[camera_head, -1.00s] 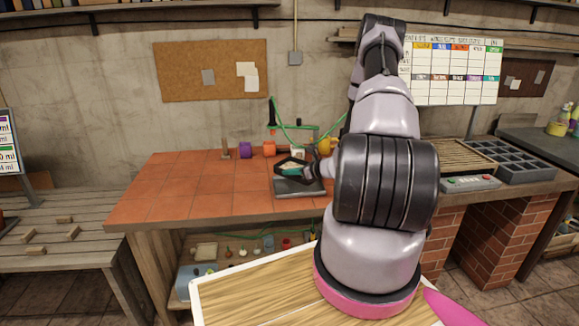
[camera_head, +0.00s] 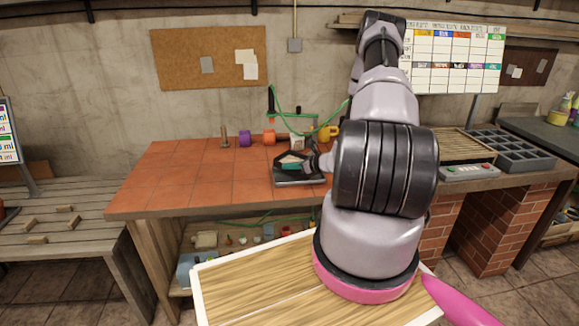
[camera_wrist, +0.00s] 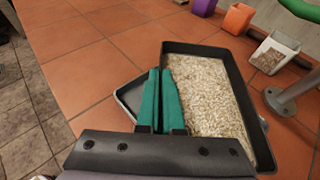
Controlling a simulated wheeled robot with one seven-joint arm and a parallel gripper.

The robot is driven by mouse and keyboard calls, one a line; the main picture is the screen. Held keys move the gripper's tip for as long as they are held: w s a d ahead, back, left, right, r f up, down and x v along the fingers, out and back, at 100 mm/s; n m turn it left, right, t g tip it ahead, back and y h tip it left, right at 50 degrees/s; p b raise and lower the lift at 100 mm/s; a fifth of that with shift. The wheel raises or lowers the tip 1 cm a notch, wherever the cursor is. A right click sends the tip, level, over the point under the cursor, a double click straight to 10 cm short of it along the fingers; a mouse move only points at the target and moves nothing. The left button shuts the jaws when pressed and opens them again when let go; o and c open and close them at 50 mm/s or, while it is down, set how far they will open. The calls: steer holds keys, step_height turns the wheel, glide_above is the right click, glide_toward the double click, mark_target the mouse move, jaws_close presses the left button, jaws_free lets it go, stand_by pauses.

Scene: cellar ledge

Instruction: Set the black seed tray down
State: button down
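The black seed tray (camera_wrist: 208,45) is full of pale granules (camera_wrist: 210,95) in the wrist view. My gripper (camera_wrist: 160,95) has green fingers closed on the tray's left wall. In the head view the tray (camera_head: 290,158) is small and partly hidden by my arm. A dark flat plate (camera_wrist: 127,97) shows under the tray's left side; it also shows in the head view (camera_head: 297,181). I cannot tell whether the tray touches this plate.
On the terracotta-tiled ledge (camera_head: 185,175), a purple pot (camera_head: 245,139), an orange pot (camera_head: 268,137), a white pot (camera_wrist: 272,58) and a yellow mug (camera_head: 328,133) stand behind the tray. A grey stand (camera_wrist: 290,100) is close to its right. The tiles at left are clear.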

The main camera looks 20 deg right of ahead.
steer(key=shift+f, duration=0.7)
steer(key=c, duration=1)
jaws_free()
steer(key=v, duration=1)
steer(key=shift+s+d+r, duration=0.15)
steer(key=shift+s, duration=0.15)
steer(key=s+a+r+n+g+y, duration=0.2)
steer(key=a+r+n+g, duration=0.2)
steer(key=a+r+n, duration=0.6)
steer(key=s+a+r+n+g+y, duration=0.15)
steer(key=a+r+n+g, duration=0.35)
steer(key=r, duration=0.9)
steer(key=s+a+r+n+t+h, duration=0.2)
steer(key=s+r+n+h, duration=0.2)
steer(key=s+r, duration=0.5)
steer(key=s+a+r+n+t+h, duration=0.2)
steer(key=s+r+n+h, duration=0.2)
steer(key=s+r+n, duration=0.3)
steer(key=s+r, duration=0.2)
steer(key=s, duration=0.1)
steer(key=shift+a+r, duration=0.35)
steer(key=shift+r, duration=0.05)
